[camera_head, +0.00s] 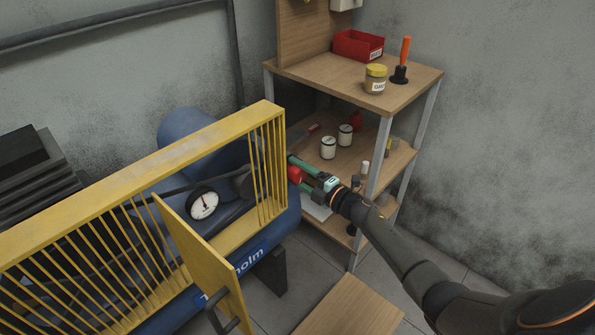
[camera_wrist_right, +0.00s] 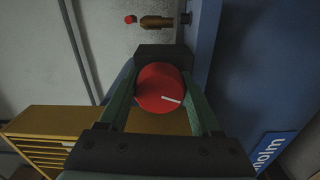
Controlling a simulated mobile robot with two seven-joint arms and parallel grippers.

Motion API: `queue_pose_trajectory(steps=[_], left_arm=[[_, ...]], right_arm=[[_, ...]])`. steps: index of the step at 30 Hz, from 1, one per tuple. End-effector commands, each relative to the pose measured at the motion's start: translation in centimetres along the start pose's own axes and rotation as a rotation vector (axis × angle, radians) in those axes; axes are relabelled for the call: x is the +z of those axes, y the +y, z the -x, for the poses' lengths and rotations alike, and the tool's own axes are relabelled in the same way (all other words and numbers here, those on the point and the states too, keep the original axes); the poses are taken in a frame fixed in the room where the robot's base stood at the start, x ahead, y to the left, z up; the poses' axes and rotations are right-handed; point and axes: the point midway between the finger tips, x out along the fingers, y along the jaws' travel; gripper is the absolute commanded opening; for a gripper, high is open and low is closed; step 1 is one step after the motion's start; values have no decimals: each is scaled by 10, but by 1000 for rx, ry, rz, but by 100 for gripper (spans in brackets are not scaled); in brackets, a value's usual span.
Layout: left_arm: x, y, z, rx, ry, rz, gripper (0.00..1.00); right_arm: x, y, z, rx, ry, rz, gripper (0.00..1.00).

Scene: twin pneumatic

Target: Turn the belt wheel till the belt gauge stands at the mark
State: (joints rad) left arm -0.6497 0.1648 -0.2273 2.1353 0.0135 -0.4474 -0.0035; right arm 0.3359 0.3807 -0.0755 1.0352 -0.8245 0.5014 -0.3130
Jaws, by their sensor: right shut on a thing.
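The belt wheel appears to be a red round knob (camera_wrist_right: 156,86) with a white line on its face, pointing right and slightly down in the right wrist view. It also shows in the head view (camera_head: 294,174) at the right end of the blue compressor. My right gripper (camera_head: 297,173) is shut on this knob, with one green finger on each side. The belt gauge (camera_head: 203,204) is a round white dial behind the yellow guard. Its red needle points up and slightly left; its mark is too small to make out. My left gripper is out of view.
The yellow slatted guard (camera_head: 152,184) runs along the blue compressor (camera_head: 180,130). A yellow panel with a handle (camera_head: 199,254) stands in front. A wooden shelf unit (camera_head: 345,80) behind my right arm holds a red bin (camera_head: 357,46), a jar (camera_head: 375,79) and tins.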

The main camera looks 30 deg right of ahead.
Motion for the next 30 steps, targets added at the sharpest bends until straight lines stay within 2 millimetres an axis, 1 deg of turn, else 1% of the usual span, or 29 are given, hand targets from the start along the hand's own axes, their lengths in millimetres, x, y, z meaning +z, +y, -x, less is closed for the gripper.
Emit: queue_pose_trajectory(steps=[6, 15, 16, 21, 24, 30], left_arm=[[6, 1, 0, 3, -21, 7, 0], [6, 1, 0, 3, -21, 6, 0], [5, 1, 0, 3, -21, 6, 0], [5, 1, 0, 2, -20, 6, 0], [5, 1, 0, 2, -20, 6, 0], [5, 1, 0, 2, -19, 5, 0]], right_arm=[[1, 0, 0, -1, -2, -19, 10], [1, 0, 0, -1, -2, -19, 10], [1, 0, 0, -1, -2, -18, 67], [1, 0, 0, -1, -1, -18, 86], [0, 0, 0, 0, -1, -18, 95], [0, 0, 0, 0, 0, -18, 95]])
